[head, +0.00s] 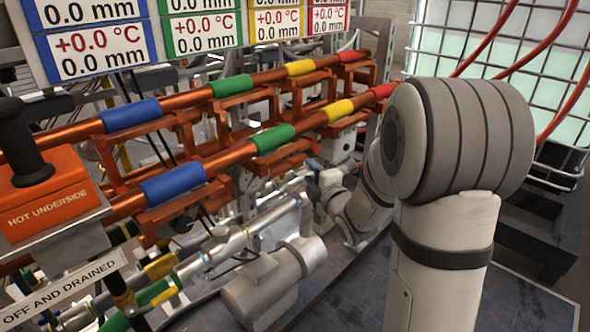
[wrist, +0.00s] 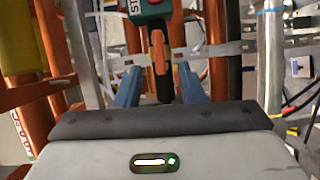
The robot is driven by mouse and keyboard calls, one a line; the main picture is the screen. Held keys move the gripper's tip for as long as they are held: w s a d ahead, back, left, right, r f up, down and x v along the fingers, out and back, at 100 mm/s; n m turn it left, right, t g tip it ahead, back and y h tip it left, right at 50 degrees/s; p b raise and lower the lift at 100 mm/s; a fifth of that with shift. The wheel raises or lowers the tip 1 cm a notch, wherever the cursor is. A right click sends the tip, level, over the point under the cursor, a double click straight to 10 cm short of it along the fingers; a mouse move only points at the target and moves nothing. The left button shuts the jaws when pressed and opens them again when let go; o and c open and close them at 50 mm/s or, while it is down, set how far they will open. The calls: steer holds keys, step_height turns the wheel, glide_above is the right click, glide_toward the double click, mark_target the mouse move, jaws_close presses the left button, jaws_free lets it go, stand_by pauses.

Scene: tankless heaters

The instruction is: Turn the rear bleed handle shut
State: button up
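In the wrist view, my gripper (wrist: 158,80) points away from the camera with its two blue-grey fingers spread apart. An orange lever-like handle (wrist: 158,48) hangs upright between the fingers, below a green block (wrist: 150,9) with partly cut-off white lettering. Gaps show on both sides of the handle, so neither finger visibly touches it. I cannot tell for sure from the lettering whether this is the rear bleed handle. In the head view my own arm reaches behind its thick elbow toward the pipe rack, and the fingers and handle cannot be made out there.
Copper pipes with blue (head: 173,184), green (head: 273,138), yellow and red sleeves cross the rack in the head view. A hot-underside box (head: 45,195) with a black knob stands at left. A caged tank (head: 545,65) stands at right. An upright metal pipe (wrist: 270,60) flanks the gripper.

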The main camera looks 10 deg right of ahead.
mark_target(301, 161)
steer(key=b+x, duration=0.1)
steer(key=x, duration=0.7)
jaws_close()
stand_by(0.3)
